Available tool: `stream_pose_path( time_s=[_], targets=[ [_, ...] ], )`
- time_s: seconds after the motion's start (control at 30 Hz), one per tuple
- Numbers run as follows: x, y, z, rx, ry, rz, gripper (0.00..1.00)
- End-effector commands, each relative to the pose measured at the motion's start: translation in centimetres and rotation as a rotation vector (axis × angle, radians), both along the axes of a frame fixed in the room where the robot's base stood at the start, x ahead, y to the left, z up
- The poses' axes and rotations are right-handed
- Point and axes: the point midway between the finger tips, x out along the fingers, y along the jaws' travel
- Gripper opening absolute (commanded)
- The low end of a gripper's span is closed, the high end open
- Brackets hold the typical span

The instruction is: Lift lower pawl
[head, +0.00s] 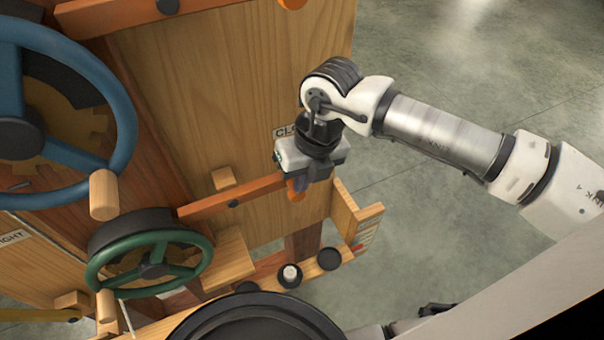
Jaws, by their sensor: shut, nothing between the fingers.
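The lower pawl (217,201) is a reddish-brown wooden bar on the front of the wooden panel. It has a dark pivot bolt along it and slopes up to the right. An orange knob (293,194) shows at its right end, partly hidden by my gripper. My gripper (299,187) points down at that end, with its fingers shut. The fingers are small and mostly hidden by the gripper body; I cannot tell whether they touch the knob or the bar.
A green handwheel (190,237) stands at the pawl's left end, with a larger blue handwheel (122,90) above left. A wooden block (223,178) sits just above the bar. Below is a ledge with dark round knobs (330,259). Open floor lies to the right.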

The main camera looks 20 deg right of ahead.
Motion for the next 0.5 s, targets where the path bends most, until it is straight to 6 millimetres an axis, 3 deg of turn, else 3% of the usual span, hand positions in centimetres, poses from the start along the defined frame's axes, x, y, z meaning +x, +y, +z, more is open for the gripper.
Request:
stream_pose_path(
  time_s=[0.5],
  targets=[
    [0.04, -0.08, -0.64, 0.018, 0.0, 0.0, 0.0]
  ],
)
